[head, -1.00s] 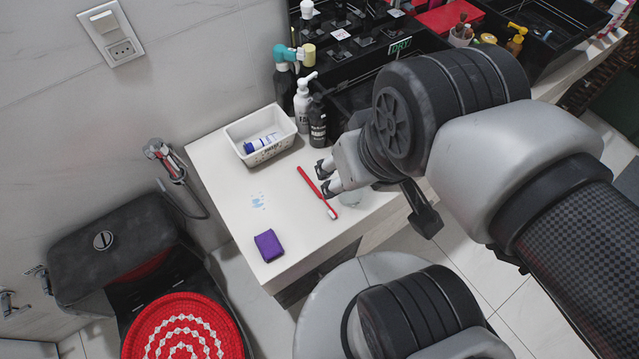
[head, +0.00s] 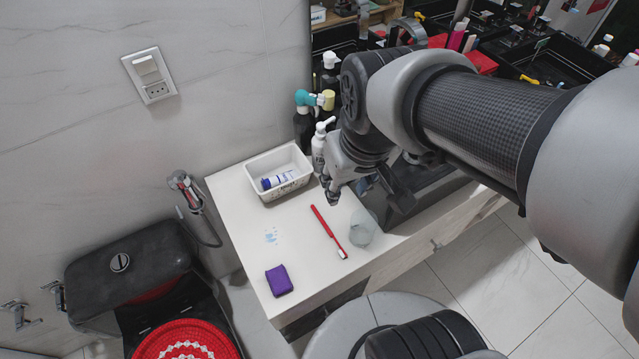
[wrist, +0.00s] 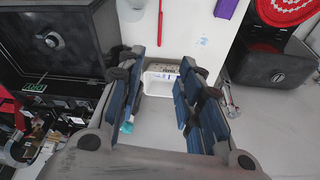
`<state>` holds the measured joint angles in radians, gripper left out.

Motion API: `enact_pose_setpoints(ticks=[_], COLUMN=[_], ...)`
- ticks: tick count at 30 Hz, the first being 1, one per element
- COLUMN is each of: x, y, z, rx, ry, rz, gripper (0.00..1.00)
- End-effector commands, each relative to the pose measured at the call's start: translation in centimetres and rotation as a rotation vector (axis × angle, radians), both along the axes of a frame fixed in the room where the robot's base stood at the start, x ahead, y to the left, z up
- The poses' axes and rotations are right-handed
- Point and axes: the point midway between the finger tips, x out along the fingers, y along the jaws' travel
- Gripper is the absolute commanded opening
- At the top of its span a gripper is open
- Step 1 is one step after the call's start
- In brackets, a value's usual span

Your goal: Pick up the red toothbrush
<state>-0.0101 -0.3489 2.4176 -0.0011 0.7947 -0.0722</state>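The red toothbrush (head: 328,230) lies flat on the white countertop, its white bristle end toward the counter's front edge. Its red handle (wrist: 262,47) also shows in the wrist view, beyond the white basket. My gripper (head: 334,198) is above the counter, behind and to the right of the toothbrush's handle end, and apart from it. In the wrist view, my gripper (wrist: 160,95) has its two blue-padded fingers spread wide, with nothing held between them.
A white basket (head: 250,166) with a blue-and-white tube (head: 279,180) stands behind the toothbrush. A clear glass (head: 362,228) stands close to its right. A purple block (head: 278,281) lies front left. Pump bottles (head: 320,145) stand at the back. The counter left of the toothbrush is mostly clear.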

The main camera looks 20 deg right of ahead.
Motion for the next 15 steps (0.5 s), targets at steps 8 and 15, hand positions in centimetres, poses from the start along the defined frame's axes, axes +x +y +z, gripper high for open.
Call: enact_pose_setpoints(ticks=[8, 15], x=[6.9, 9.8], y=[0.5, 1.0], z=[-4.3, -10.4], rx=[-0.017, -0.025], ry=[0.147, 0.243], rz=[0.086, 0.152], gripper=[0.33, 0.33])
